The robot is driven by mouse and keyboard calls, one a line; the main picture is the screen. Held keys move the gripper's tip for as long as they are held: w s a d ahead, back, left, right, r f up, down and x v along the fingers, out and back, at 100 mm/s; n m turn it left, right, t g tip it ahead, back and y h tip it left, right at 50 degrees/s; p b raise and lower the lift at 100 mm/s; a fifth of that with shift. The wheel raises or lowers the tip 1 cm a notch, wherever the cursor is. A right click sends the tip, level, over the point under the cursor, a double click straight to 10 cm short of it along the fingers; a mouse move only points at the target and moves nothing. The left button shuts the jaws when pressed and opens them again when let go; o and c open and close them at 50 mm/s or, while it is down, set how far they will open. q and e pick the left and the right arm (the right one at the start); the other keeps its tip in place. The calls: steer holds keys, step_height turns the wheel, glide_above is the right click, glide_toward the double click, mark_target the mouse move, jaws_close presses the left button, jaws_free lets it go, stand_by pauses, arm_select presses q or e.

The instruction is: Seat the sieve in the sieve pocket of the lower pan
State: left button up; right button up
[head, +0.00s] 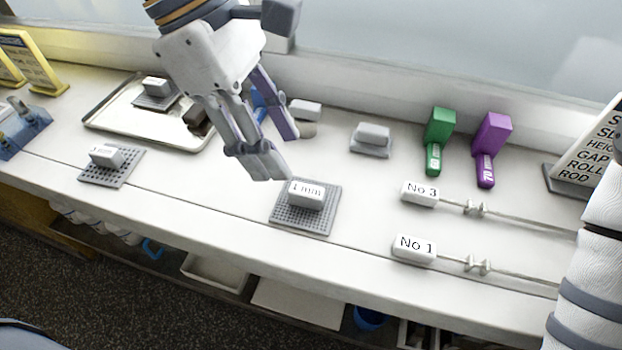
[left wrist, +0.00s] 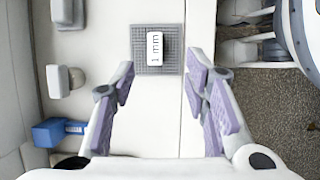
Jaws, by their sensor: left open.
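The 1 mm sieve (head: 288,220) is a grey perforated square plate with a white labelled handle block. It lies flat on the bench near the front edge. It also shows in the left wrist view (left wrist: 141,52), beyond and between the fingers. My left gripper (head: 282,152) is open and empty, above the bench and a little behind and left of this sieve, not touching it. Its spread purple-padded fingers show in the left wrist view (left wrist: 161,82). I cannot identify a lower pan or its sieve pocket. My right gripper is out of view; only part of my right arm shows.
A second perforated plate (head: 112,176) lies at left. A metal tray (head: 97,126) holds another plate (head: 155,101). Green (head: 440,128) and purple (head: 492,135) blocks stand behind the No 3 (head: 420,193) and No 1 (head: 414,249) rods. A sign (head: 590,150) stands at right.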

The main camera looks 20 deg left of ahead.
mark_target(306, 189)
arm_select(q)
steer(key=x, duration=0.8)
steer(key=shift+w+f, duration=0.1)
steer(key=shift+w, duration=0.2)
jaws_close()
